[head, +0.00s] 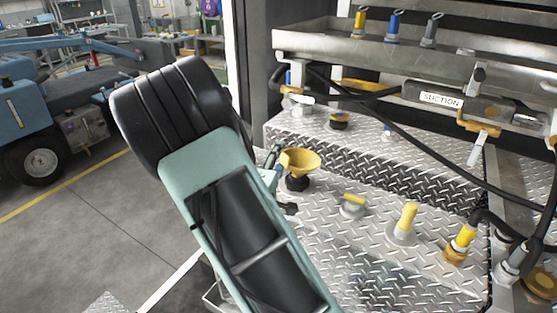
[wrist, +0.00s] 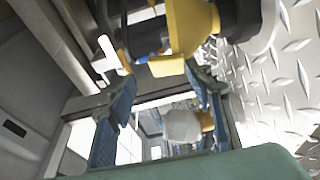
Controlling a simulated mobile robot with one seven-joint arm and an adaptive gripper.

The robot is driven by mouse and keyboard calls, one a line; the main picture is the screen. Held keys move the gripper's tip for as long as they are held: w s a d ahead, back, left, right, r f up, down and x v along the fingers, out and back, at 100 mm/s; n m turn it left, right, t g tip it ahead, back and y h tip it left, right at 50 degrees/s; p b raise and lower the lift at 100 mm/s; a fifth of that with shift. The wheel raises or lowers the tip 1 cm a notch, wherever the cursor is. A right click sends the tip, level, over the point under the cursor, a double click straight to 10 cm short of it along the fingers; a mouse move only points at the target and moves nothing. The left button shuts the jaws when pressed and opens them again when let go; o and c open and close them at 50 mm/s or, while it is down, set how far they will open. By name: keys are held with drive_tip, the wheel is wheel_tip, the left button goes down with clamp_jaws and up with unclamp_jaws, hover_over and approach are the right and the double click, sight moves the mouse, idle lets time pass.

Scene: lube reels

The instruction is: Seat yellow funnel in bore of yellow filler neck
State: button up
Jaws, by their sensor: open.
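The yellow funnel (head: 301,160) stands upright, wide mouth up, on a dark round base on the tread-plate deck. In the wrist view the funnel (wrist: 193,25) is at the top, its yellow tab between or just beyond my fingertips. My gripper (wrist: 163,76) is open, with one blue finger on each side; contact with the tab cannot be told. In the head view my gripper (head: 274,167) is at the funnel's left side, partly hidden by my arm. Which fitting is the yellow filler neck is unclear; a grey fitting with a yellow top (head: 352,204) stands right of the funnel.
A yellow upright post (head: 406,222) and a yellow hose fitting (head: 461,242) stand farther right. An orange-collared dark fitting (head: 339,119) is behind the funnel. A black hose (head: 400,152) crosses above the deck.

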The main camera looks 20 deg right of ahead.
drive_tip(key=v, duration=1.2)
drive_tip(key=shift+r, duration=0.15)
